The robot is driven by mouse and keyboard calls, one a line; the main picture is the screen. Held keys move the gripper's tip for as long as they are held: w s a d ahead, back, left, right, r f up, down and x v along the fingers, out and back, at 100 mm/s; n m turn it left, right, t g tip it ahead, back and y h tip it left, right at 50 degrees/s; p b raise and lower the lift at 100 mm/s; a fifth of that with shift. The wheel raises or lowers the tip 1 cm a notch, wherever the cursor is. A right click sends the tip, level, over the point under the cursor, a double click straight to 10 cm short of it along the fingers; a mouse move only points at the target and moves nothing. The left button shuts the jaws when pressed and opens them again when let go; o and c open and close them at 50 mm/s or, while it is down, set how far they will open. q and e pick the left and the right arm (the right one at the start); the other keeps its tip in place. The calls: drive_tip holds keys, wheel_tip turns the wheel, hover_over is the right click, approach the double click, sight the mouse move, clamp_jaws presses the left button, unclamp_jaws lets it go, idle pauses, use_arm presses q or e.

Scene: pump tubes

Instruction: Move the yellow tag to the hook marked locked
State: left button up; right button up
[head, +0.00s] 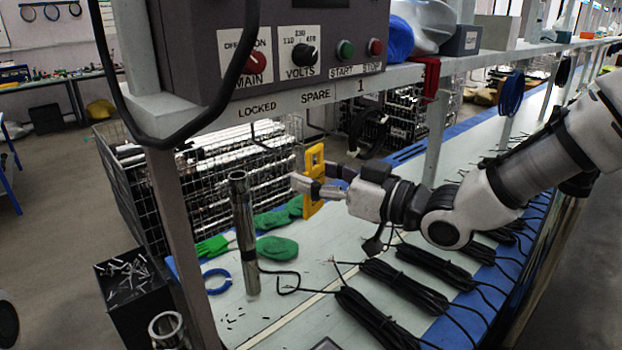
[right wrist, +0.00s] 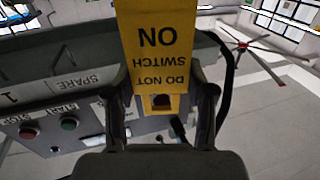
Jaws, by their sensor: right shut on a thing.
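The yellow tag (head: 315,161) is upright below the shelf edge, roughly under the SPARE label (head: 315,96). My right gripper (head: 318,186) is shut on it, coming in from the right. In the right wrist view the yellow tag (right wrist: 157,40) reads "DO NOT SWITCH ON" upside down, between the two fingers of my right gripper (right wrist: 161,112). The LOCKED label (head: 257,107) is left of SPARE, with a thin dark hook (head: 262,131) below it. I cannot tell whether the tag touches a hook. My left gripper is not in view.
A control box (head: 285,55) with a knob and buttons sits above the labels. A black cable hangs at its left. A steel tube (head: 244,232) stands on the bench below, left of the tag. Green gloves (head: 277,248) and black cable coils (head: 405,285) lie on the bench.

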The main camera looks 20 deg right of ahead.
drive_tip(key=shift+w+d, duration=0.1)
drive_tip(key=shift+w, duration=0.05)
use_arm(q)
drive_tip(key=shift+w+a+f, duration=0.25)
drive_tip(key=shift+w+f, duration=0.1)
use_arm(e)
drive_tip(key=w+a+f, duration=0.2)
drive_tip(key=w+a, duration=0.2)
drive_tip(key=w, duration=0.6)
drive_tip(key=shift+a+f, duration=0.15)
drive_tip(key=shift+a, duration=0.05)
drive_tip(key=shift+w, duration=0.1)
